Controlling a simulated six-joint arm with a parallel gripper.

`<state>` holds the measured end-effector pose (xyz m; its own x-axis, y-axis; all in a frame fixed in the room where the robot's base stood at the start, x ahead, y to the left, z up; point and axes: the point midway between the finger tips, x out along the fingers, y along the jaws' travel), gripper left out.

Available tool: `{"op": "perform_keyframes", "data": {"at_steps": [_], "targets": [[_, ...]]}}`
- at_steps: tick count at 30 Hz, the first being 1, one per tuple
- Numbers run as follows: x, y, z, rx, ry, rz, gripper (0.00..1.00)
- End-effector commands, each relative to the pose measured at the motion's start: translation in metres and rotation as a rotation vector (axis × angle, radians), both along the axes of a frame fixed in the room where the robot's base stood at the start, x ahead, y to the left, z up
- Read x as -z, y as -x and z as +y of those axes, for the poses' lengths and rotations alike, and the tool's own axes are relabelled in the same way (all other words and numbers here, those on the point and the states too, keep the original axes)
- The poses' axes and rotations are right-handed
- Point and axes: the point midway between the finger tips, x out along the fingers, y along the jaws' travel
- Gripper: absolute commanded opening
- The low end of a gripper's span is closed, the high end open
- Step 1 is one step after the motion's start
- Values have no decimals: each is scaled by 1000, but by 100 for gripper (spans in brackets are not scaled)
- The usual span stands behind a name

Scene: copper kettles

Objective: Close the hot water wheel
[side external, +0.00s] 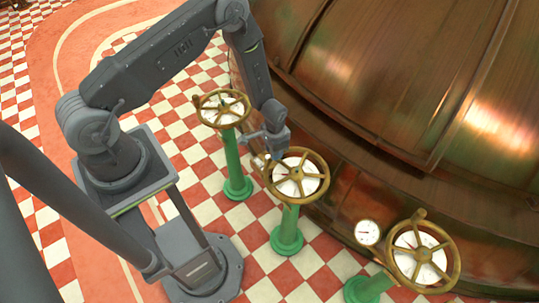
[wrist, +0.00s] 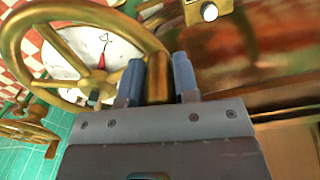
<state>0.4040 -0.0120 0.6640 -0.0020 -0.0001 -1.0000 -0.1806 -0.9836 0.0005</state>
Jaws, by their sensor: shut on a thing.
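Three brass handwheels with white dials stand on green posts: a back one (side external: 222,108), a middle one (side external: 297,177) and a front right one (side external: 422,252). I cannot tell from the dials which is for hot water. My gripper (side external: 270,156) is at the upper left rim of the middle wheel. In the wrist view, the blue-grey fingers of my gripper (wrist: 159,82) are shut on an upright brass handle (wrist: 158,70) at the wheel's rim. The wheel's dial (wrist: 85,50) shows a red pointer and a small dark mark. Part of the rim is hidden behind my gripper.
A large copper kettle (side external: 400,75) rises close behind the wheels. A small round gauge (side external: 367,232) sits between the middle and front right wheels. Another brass wheel (wrist: 22,130) shows at the wrist view's left. The checkered floor (side external: 190,130) has open room.

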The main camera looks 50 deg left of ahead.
Motion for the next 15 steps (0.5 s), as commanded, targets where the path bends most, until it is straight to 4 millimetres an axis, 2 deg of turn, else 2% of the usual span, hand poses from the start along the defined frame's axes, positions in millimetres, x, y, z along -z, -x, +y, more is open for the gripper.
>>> {"op": "perform_keyframes", "data": {"at_steps": [15], "targets": [[-1, -51, -3, 479, -2, -9, 0]]}}
